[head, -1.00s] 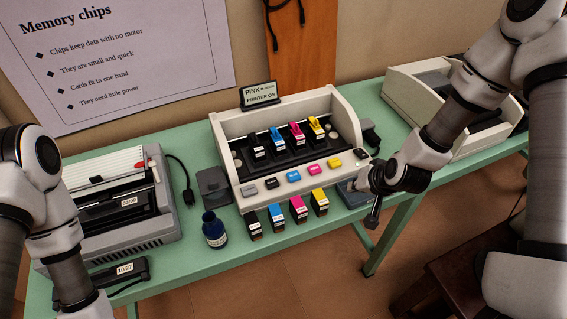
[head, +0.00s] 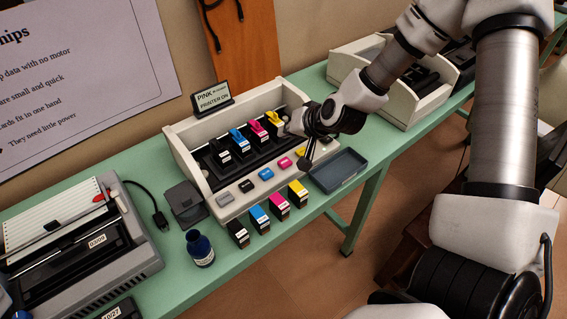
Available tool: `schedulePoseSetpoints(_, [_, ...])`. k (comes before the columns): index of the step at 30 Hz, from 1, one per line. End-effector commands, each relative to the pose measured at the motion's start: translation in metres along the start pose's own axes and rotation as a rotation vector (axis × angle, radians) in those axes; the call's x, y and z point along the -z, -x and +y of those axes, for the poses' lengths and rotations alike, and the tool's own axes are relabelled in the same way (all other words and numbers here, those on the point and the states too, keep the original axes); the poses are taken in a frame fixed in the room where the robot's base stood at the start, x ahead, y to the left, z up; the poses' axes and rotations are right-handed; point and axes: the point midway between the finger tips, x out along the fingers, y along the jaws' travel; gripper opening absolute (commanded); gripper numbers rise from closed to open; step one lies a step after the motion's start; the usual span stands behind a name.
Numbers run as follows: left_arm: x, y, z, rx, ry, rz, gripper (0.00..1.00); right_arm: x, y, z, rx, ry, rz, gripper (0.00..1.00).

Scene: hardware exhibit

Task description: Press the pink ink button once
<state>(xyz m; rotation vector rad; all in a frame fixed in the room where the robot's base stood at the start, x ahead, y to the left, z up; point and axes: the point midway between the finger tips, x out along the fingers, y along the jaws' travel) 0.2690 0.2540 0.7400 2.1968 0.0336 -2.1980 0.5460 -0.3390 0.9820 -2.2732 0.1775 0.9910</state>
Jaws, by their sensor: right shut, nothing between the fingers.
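The pink button (head: 285,162) sits on the front ledge of the cream printer (head: 176,150), in a row between the blue button (head: 266,174) and the partly covered yellow button (head: 300,152). My right gripper (head: 304,164) is shut and empty, its fingers pointing down at the right part of the row. The fingertips appear just right of the pink button, near the yellow one; whether they touch anything I cannot tell. A sign (head: 212,99) on the printer's back reads "PINK" and "PRINTER ON". My left gripper is out of view.
Several ink cartridges (head: 258,218) stand in front of the printer, with others inside it. A grey tray (head: 338,170) lies to its right, and a dark blue bottle (head: 200,249) stands at front left. Another machine (head: 75,250) is at far left.

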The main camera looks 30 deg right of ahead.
Motion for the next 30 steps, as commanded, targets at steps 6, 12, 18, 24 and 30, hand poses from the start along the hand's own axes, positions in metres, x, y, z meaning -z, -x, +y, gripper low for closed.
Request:
schedulePoseSetpoints(6, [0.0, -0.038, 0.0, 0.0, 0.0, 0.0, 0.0, -0.02, -0.027, 0.02, 0.0, 0.0, -0.001, 0.0])
schedulePoseSetpoints(12, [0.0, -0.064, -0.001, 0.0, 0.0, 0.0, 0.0, -0.034, -0.046, 0.034, 0.001, 0.001, -0.001, 0.0])
schedulePoseSetpoints(18, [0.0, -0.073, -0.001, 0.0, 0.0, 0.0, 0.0, -0.04, -0.054, 0.04, 0.0, 0.0, 0.0, 0.0])
schedulePoseSetpoints(24, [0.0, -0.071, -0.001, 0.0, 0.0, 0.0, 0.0, -0.039, -0.054, 0.039, 0.0, 0.0, 0.0, 0.0])
schedulePoseSetpoints(30, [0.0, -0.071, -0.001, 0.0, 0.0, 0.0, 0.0, -0.039, -0.054, 0.039, -0.001, 0.0, 0.0, 0.0])
